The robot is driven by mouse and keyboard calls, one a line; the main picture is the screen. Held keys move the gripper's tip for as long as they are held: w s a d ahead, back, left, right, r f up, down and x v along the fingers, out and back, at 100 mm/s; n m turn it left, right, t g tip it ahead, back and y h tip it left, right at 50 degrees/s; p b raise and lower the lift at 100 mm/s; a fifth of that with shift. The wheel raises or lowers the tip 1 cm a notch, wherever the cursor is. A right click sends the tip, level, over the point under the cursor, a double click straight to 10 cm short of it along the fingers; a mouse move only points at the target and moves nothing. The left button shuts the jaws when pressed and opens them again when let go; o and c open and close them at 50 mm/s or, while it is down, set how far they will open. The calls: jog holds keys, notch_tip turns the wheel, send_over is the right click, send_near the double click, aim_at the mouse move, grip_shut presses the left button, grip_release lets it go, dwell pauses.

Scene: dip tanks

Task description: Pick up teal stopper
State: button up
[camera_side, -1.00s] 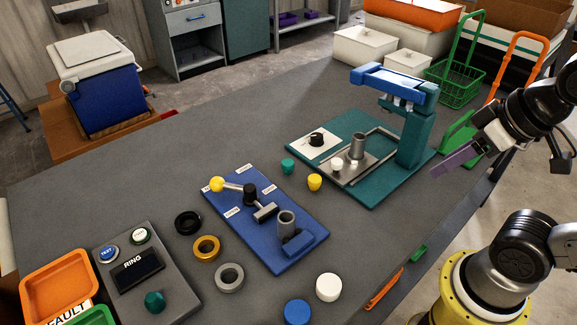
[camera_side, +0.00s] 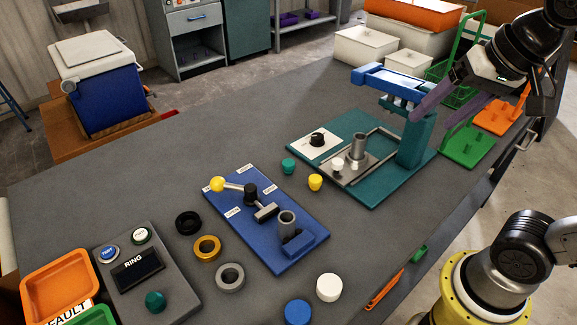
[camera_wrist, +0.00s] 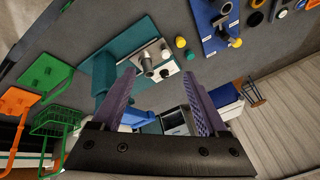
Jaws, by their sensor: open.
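The teal stopper (camera_side: 288,166) stands upright on the grey table, left of the teal press base and beside the yellow stopper (camera_side: 315,182). In the wrist view the teal stopper (camera_wrist: 189,55) is ahead of the fingers, close to the yellow stopper (camera_wrist: 181,42). My gripper (camera_side: 430,122) is open and empty, high beside the blue and teal press, well to the right of the teal stopper. Its purple fingers are spread apart in the wrist view (camera_wrist: 159,78). A white stopper (camera_side: 337,164) sits on the press plate.
The tall press (camera_side: 415,138) stands between my gripper and the stopper, with a grey cylinder (camera_side: 357,146) on its plate. A blue lever fixture (camera_side: 285,225) lies left of the stopper. Rings, white and blue caps and a ring panel (camera_side: 165,265) are at the front left.

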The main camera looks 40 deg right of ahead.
jog(key=w+r+m, duration=0.3)
jog(key=w, duration=0.3)
jog(key=m+g, duration=0.5)
send_over(288, 162)
notch_tip(288, 162, down, 12)
jog(key=r, duration=0.1)
jog(key=f, duration=1.1)
jog(key=shift+w+a+f, duration=0.15)
jog(key=shift+w+f, duration=0.05)
jog(key=shift+s+f, duration=0.15)
jog(key=shift+f, duration=1.35)
jog(key=shift+s+f, duration=0.1)
jog(key=shift+f, duration=1.4)
grip_shut()
